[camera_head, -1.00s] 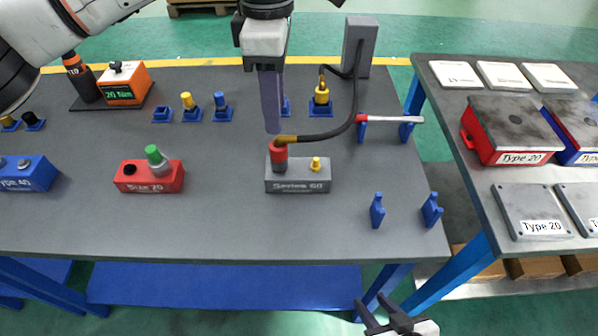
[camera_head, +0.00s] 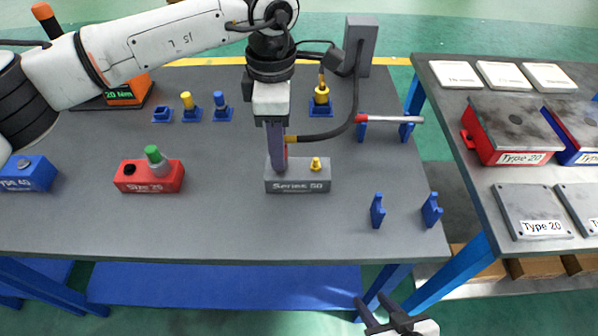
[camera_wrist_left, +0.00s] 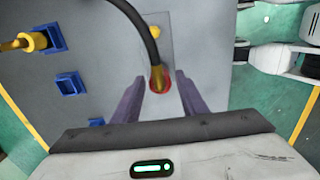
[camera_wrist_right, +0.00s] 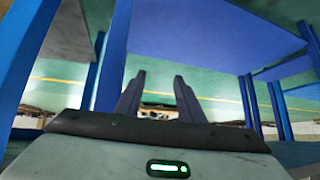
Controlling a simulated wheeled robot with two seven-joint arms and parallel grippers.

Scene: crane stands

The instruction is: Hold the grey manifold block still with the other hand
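The grey manifold block (camera_head: 300,184), labelled "Series 60", sits on the table with a small yellow fitting (camera_head: 316,163) on top. A red coupling (camera_wrist_left: 160,76) with a yellow hose end stands at the block's left end, mostly hidden by my left gripper in the head view. My left gripper (camera_head: 277,165) points down there; in the left wrist view its fingers (camera_wrist_left: 158,88) stand on both sides of the coupling with gaps visible. My right gripper (camera_head: 373,301) is open and empty, low in front of the table, well away from the block; its fingers (camera_wrist_right: 160,85) are apart.
A black hose (camera_head: 345,118) runs from the coupling to a grey post (camera_head: 360,45). A red "Size 20" block (camera_head: 150,178) stands left. Blue holders (camera_head: 377,211) stand at the front right. A second table (camera_head: 470,130) with plates is on the right.

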